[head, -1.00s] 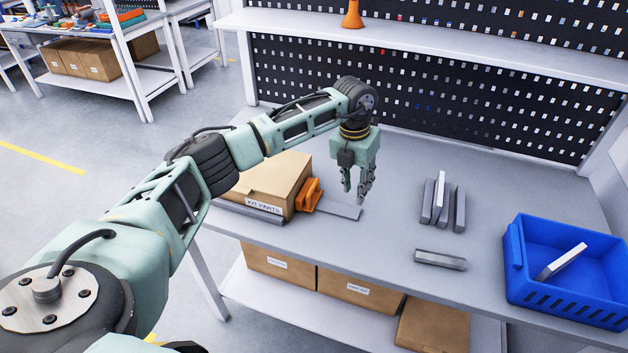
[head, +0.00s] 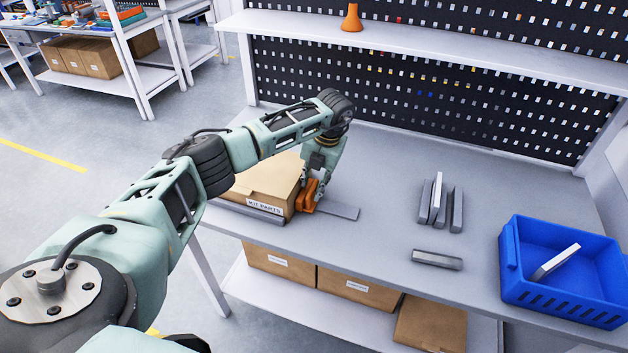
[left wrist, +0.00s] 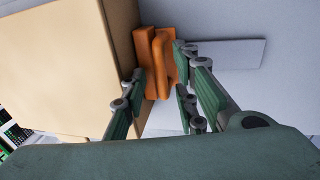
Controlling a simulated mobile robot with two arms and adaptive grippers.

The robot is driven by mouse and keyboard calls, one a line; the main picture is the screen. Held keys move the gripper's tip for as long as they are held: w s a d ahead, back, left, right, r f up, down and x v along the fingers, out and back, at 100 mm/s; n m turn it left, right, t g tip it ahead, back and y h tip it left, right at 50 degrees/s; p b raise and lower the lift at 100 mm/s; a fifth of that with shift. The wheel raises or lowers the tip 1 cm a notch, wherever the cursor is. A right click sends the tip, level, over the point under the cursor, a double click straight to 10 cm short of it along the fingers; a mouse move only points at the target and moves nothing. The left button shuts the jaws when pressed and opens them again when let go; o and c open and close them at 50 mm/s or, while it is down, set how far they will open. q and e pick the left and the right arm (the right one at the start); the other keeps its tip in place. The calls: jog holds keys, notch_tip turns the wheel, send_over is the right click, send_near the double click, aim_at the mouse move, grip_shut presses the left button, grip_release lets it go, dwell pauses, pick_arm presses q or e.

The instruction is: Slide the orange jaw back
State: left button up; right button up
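The orange jaw (head: 306,200) stands against the right side of the cardboard box labelled KIT PARTS (head: 258,190), on a flat grey rail (head: 342,211). My left gripper (head: 313,184) is low over the jaw, pointing down. In the left wrist view the orange jaw (left wrist: 162,62) lies between the spread fingers of the left gripper (left wrist: 160,72), with the cardboard box (left wrist: 70,65) on the left and the rail (left wrist: 235,52) on the right. The fingers look open, one to each side of the jaw; firm contact is not visible. My right gripper is out of view.
Several grey bars (head: 457,210) stand together at the table's middle right, and one bar (head: 437,260) lies nearer. A blue crate (head: 515,275) holding a light bar (head: 556,262) is at the right. A shelf (head: 430,58) crosses behind. The table between rail and bars is clear.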

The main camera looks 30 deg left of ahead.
pick_arm(q)
jog(key=shift+c, duration=0.3)
grip_shut()
jog(key=d, duration=0.2)
jog(key=w+d+b, duration=0.1)
jog(key=d, duration=0.3)
jog(key=shift+w+d+b, duration=0.25)
jog(key=shift+w+b, duration=0.05)
jog(key=shift+b, duration=0.1)
jog(key=shift+c, duration=1.8)
grip_release()
jog(key=shift+a, duration=0.1)
jog(key=o, duration=0.4)
jog(key=shift+d, duration=0.2)
jog(key=shift+a+r, duration=0.1)
jog(key=shift+a, duration=0.1)
